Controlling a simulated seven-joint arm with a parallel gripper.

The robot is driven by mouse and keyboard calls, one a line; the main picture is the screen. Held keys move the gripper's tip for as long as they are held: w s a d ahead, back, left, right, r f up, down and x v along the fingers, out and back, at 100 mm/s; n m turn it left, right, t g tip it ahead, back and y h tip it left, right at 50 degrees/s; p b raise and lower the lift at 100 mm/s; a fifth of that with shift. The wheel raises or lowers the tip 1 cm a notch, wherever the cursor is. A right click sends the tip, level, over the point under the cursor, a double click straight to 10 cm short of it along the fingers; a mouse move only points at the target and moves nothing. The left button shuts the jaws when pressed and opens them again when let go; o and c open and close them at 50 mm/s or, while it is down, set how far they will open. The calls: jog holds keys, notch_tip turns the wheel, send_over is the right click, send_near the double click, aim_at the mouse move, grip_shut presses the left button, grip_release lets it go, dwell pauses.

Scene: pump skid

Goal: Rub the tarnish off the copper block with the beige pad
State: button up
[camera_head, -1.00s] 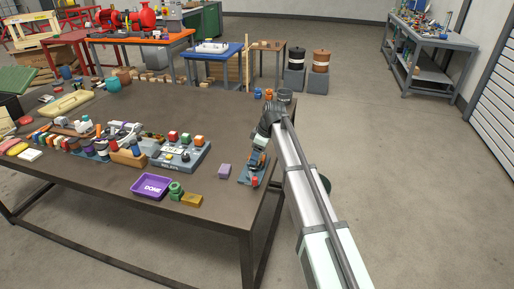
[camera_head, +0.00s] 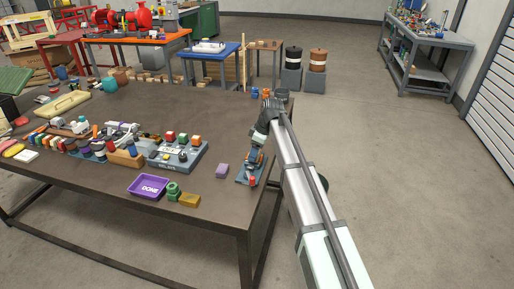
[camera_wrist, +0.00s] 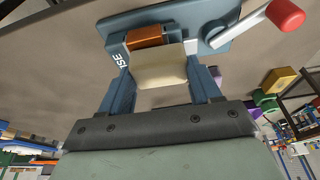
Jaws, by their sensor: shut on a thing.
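The copper block (camera_wrist: 148,36) is orange-brown and sits in a blue-grey vise (camera_wrist: 180,17) with a red-knobbed handle. In the head view the vise (camera_head: 243,180) stands near the table's right edge. My gripper (camera_wrist: 163,88) is shut on the beige pad (camera_wrist: 158,70), which sits between its two fingers. The pad's far edge lies right at the block and covers part of it; I cannot tell whether they touch. The visible face of the block looks fairly even, and I cannot make out tarnish. In the head view my gripper (camera_head: 260,142) is just above the vise, and the pad is too small to tell.
A purple tray marked DONE (camera_head: 149,187), a green part (camera_head: 173,190), a yellow block (camera_head: 190,200) and a lilac block (camera_head: 221,171) lie left of the vise. A grey fixture (camera_head: 180,156) with coloured buttons is farther left. Small orange and blue items (camera_head: 260,93) stand behind.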

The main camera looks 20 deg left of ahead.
jog(key=shift+s, duration=0.95)
jog(key=shift+w+a, duration=0.1)
jog(key=shift+a, duration=0.3)
jog(key=shift+w+a, duration=0.15)
jog(key=shift+w, duration=2.65)
jog(key=s, duration=0.5)
jog(key=shift+s+r, duration=0.25)
jog(key=shift+r, duration=3.8)
